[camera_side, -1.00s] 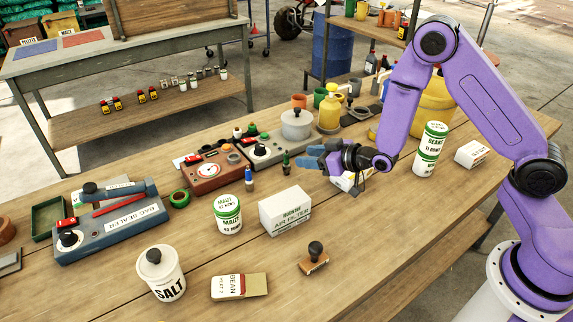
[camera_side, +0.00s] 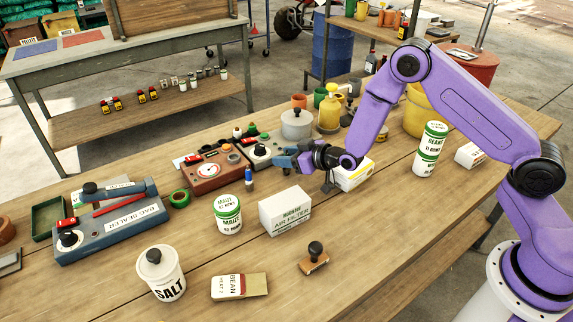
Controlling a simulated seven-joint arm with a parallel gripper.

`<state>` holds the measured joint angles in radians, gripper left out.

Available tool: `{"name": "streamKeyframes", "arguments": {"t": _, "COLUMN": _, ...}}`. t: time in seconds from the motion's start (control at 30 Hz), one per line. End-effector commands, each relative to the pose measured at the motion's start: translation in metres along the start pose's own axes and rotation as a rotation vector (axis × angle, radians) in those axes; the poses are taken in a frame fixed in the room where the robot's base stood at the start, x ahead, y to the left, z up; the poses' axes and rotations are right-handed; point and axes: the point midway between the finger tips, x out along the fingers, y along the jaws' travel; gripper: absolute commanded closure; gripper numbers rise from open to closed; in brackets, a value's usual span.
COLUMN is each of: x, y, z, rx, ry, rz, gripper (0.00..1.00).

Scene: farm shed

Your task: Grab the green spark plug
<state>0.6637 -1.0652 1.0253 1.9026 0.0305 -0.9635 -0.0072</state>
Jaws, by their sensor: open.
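The green spark plug (camera_side: 286,171) stands on the wooden bench, mostly hidden by my gripper, with only its dark lower end showing. My gripper (camera_side: 284,161) is open, its blue fingers low over the bench and right at the plug. I cannot tell whether the plug is between the fingers or just behind them. A blue spark plug (camera_side: 249,179) stands upright to the left, clear of the fingers.
A white air filter box (camera_side: 286,211) and a maize can (camera_side: 228,214) stand in front. Testers with knobs (camera_side: 213,173) sit behind and to the left. A yellow-and-white box (camera_side: 353,176) lies under my wrist. A stamp (camera_side: 314,259) stands near the front edge.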

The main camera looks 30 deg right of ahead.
Motion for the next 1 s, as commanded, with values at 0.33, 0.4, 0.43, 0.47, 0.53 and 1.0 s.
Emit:
{"name": "streamKeyframes", "arguments": {"t": 0.33, "x": 0.000, "y": 0.000, "z": 0.000, "rx": 0.000, "ry": 0.001, "rz": 0.000, "gripper": 0.95}}
{"name": "streamKeyframes", "arguments": {"t": 0.4, "x": 0.000, "y": 0.000, "z": 0.000, "rx": 0.000, "ry": 0.001, "rz": 0.000, "gripper": 1.00}}
{"name": "streamKeyframes", "arguments": {"t": 0.43, "x": 0.000, "y": 0.000, "z": 0.000, "rx": 0.000, "ry": 0.001, "rz": 0.000, "gripper": 1.00}}
{"name": "streamKeyframes", "arguments": {"t": 0.47, "x": 0.000, "y": 0.000, "z": -0.001, "rx": 0.000, "ry": 0.001, "rz": 0.000, "gripper": 1.00}}
{"name": "streamKeyframes", "arguments": {"t": 0.53, "x": 0.000, "y": 0.000, "z": -0.001, "rx": 0.000, "ry": 0.002, "rz": 0.000, "gripper": 1.00}}
{"name": "streamKeyframes", "arguments": {"t": 1.0, "x": -0.007, "y": -0.001, "z": -0.020, "rx": 0.000, "ry": 0.004, "rz": -0.001, "gripper": 1.00}}
